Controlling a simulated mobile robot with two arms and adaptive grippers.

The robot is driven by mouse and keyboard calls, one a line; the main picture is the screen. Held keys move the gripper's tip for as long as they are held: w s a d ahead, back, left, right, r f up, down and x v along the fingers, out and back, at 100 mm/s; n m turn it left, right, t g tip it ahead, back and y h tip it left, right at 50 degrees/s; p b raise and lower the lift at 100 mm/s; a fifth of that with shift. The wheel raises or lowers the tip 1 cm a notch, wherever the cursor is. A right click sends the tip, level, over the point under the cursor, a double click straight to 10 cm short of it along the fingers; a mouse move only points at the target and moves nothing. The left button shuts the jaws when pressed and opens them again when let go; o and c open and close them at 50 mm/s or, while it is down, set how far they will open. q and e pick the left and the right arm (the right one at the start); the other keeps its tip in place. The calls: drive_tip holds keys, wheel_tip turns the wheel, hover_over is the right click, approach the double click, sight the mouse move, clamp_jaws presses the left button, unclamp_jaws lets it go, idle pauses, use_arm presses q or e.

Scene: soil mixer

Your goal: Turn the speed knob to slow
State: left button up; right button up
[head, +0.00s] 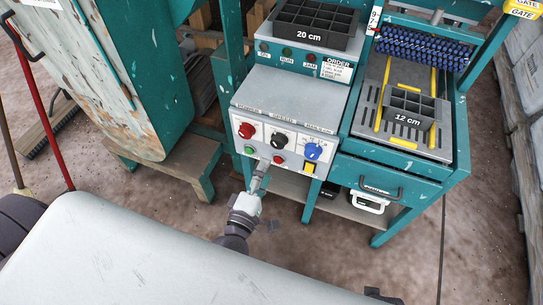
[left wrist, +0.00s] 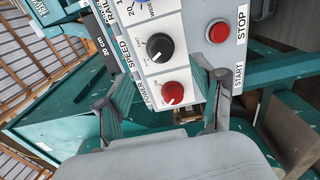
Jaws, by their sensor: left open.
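The speed knob (head: 279,140) is black and round, in the middle of the control panel's upper row in the head view. It also shows in the left wrist view (left wrist: 160,47), beside the SPEED label, with a white pointer mark aimed down-left there. My left gripper (head: 262,168) is just in front of the panel's lower part, below the speed knob. Its fingers (left wrist: 163,76) are open and apart from the speed knob, with the red knob between them in the wrist view.
A drawer handle (head: 381,191) juts out at right. Open ground (head: 330,240) lies in front.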

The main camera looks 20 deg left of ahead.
use_arm(q)
drive_tip(key=s, duration=0.2)
drive_tip(key=shift+s, duration=0.4)
